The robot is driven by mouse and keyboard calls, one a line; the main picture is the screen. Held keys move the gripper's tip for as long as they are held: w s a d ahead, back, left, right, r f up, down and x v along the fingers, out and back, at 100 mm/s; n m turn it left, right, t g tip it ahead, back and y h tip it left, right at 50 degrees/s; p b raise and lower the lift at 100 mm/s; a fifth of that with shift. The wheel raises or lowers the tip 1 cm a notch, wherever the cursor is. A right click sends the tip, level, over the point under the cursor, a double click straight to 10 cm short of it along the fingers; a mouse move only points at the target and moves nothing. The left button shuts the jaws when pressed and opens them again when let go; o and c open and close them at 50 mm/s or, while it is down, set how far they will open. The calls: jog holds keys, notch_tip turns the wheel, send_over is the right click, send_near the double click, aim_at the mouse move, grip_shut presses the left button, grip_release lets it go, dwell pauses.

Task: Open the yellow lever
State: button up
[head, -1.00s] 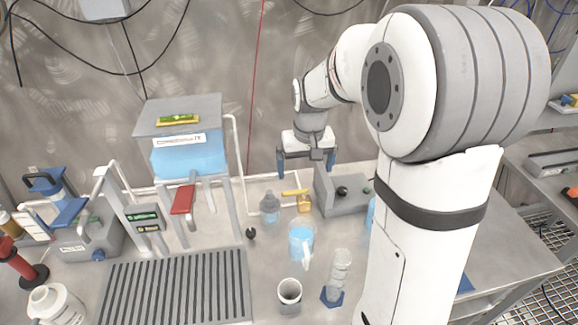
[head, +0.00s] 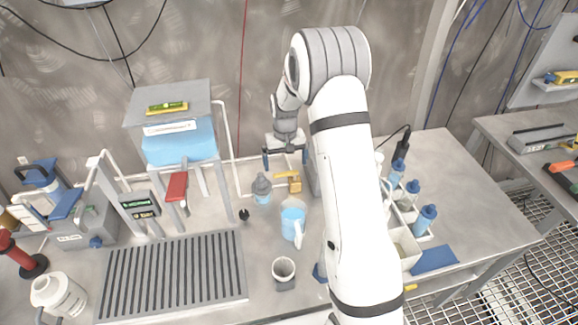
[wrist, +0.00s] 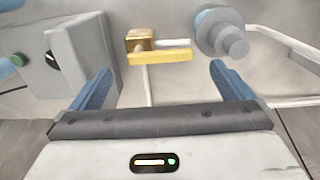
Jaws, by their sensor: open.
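The yellow lever (head: 288,175) sits on a small brass valve body on the bench, behind the blue-filled beaker. In the wrist view the yellow lever (wrist: 160,57) lies crosswise under the brass valve body (wrist: 140,40), with a pale pipe running from it. My gripper (head: 286,157) is above and close to the lever. In the wrist view my gripper (wrist: 158,78) has its two blue fingers spread wide, with the lever between and beyond the fingertips. Nothing is held. I cannot tell whether a finger touches the lever.
A grey box with a black knob (wrist: 75,58) is beside the lever.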

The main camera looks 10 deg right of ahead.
aim_at(286, 173)
jog(key=shift+f+p, duration=0.3)
jog(key=shift+f, duration=1.55)
